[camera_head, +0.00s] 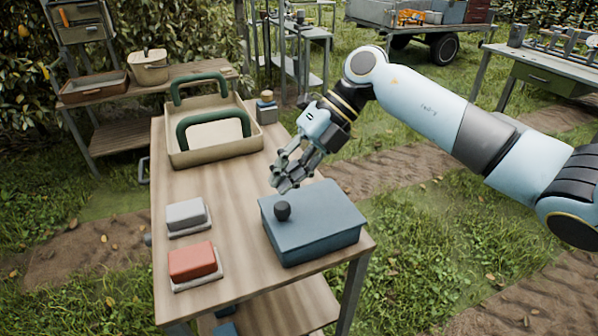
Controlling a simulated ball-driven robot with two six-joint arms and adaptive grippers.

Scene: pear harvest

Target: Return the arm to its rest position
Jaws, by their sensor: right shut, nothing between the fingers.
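My right arm reaches in from the right of the head view, bent at the elbow above the grass. My right gripper (284,186) hangs at its end, pointing down and to the left. It is shut and empty. Its fingertips show just above and behind the blue box (318,225) with a dark round knob (282,211) on its lid. I cannot tell whether the fingers touch the box. My left gripper is not in view.
The wooden table (228,232) carries a beige tray with green handles (178,153), a grey block (187,213) and a red block (192,260). A small jar (266,106) stands at its back corner. A cart (410,25) and a green-drawer bench (545,80) stand behind.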

